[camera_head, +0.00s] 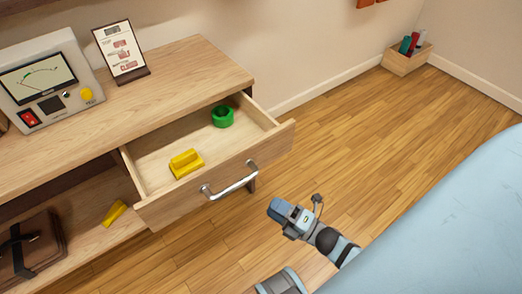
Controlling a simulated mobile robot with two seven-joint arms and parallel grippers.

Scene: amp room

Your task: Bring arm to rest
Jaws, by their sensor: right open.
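My right gripper (312,206) is in the lower middle of the head view, in front of the open drawer and to the right of its handle. It is open and empty, apart from the handle. Its arm runs down to the right. Another grey part of mine shows at the bottom edge. My left gripper is not in view. The wooden drawer (222,182) is pulled out and holds a yellow block (186,163) and a green ring-shaped object (222,116). A metal handle (230,180) is on its front.
A grey device with a screen (50,82) and a framed card (121,50) stand on the wooden cabinet (185,75). A yellow piece (114,213) and a brown bag (30,250) are on the lower shelf. A light blue surface (450,230) fills the lower right. The wooden floor between is clear.

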